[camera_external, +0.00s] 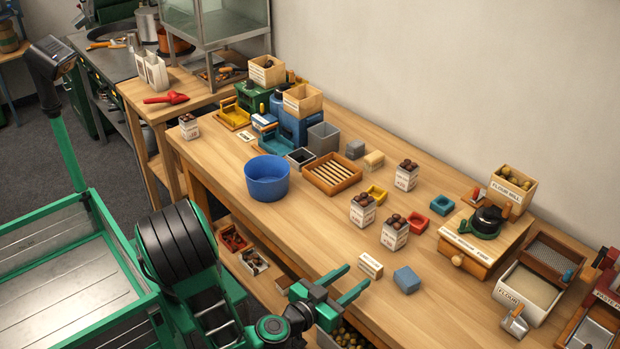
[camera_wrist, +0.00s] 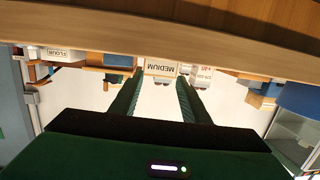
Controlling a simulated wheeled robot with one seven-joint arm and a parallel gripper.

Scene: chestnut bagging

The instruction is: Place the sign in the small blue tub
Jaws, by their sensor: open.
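A small wooden block sign with a white lettered face (camera_external: 370,265) stands near the front edge of the table. It reads MEDIUM in the wrist view (camera_wrist: 163,67), where it lies beyond and between my fingertips. My gripper (camera_external: 355,278) is open and empty at the table's front edge, its fingers pointing toward the sign; both fingers also show in the wrist view (camera_wrist: 160,82). A small square blue tub (camera_external: 443,205) sits further back to the right, beside a red one. A larger round blue tub (camera_external: 267,180) stands to the left.
A blue block (camera_external: 407,280) lies close to the right of the sign. Chestnut bags (camera_external: 395,234) stand behind it. A slatted wooden tray (camera_external: 332,174) and a yellow tub (camera_external: 377,194) lie further back. The table between the round tub and the sign is clear.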

